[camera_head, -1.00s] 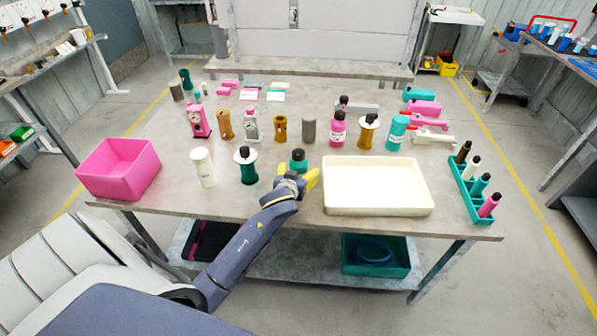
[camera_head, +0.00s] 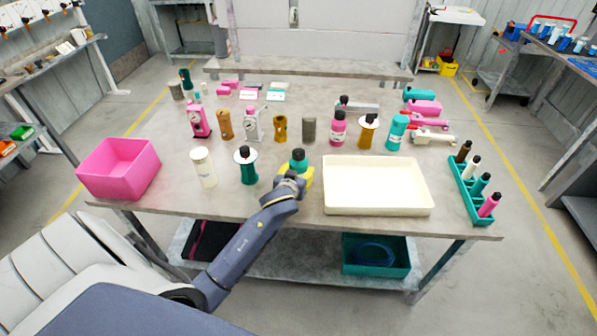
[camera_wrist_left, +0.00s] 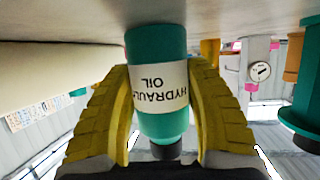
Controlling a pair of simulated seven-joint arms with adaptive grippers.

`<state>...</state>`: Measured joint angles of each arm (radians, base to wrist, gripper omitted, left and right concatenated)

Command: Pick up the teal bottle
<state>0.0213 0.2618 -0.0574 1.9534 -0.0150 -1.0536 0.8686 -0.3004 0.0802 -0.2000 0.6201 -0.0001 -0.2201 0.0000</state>
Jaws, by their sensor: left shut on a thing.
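The teal bottle (camera_head: 299,158) stands at the table's front middle, its dark cap up, mostly hidden behind my left gripper (camera_head: 298,175) in the head view. In the left wrist view the bottle (camera_wrist_left: 160,110) appears upside down, with a white label reading "HYDRAULIC OIL" partly in sight. The yellow fingers of my left gripper (camera_wrist_left: 165,105) lie on both sides of it and are shut on it. Its base appears to be at the table surface; I cannot tell if there is a gap. My right gripper is not in view.
A cream tray (camera_head: 378,212) lies just right of the bottle. A green item with a white disc (camera_head: 246,172) and a white bottle (camera_head: 203,168) stand to the left, then a pink bin (camera_head: 118,195). Several bottles and pump parts stand behind. A teal rack (camera_head: 463,190) is at far right.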

